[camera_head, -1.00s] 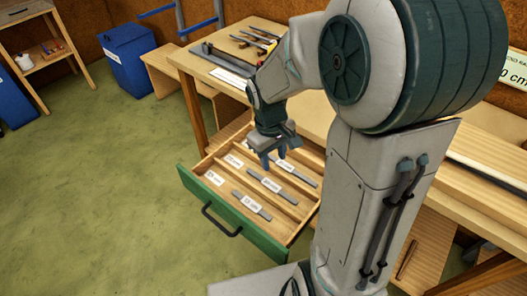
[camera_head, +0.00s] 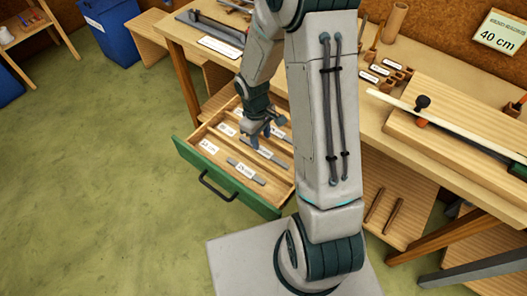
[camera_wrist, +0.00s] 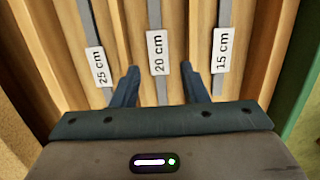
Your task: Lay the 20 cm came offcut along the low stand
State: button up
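The 20 cm came offcut (camera_wrist: 154,14) is a thin grey strip with a white "20 cm" label (camera_wrist: 158,52). It lies in the middle lane of the open drawer (camera_head: 205,178) and also shows in the head view (camera_head: 277,158). My gripper (camera_wrist: 160,70) is open and empty, with one finger on each side of this strip, near its label. In the head view my gripper (camera_head: 262,135) is low over the drawer; I cannot tell its exact height. A long, low grey piece (camera_head: 210,28) on the bench's left may be the low stand.
The 25 cm strip (camera_wrist: 99,65) and 15 cm strip (camera_wrist: 220,50) lie in the lanes either side, behind wooden dividers. The drawer has a green front with a black handle (camera_head: 213,192). The workbench (camera_head: 185,32) stands above and behind it.

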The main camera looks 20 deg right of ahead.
aim_at(263, 152)
jog(key=shift+s+d+f, duration=0.1)
jog(key=shift+d+f, duration=0.05)
jog(key=shift+f, duration=1.25)
jog(key=shift+d+f, duration=0.1)
jog(key=shift+f, duration=1.25)
grip_shut()
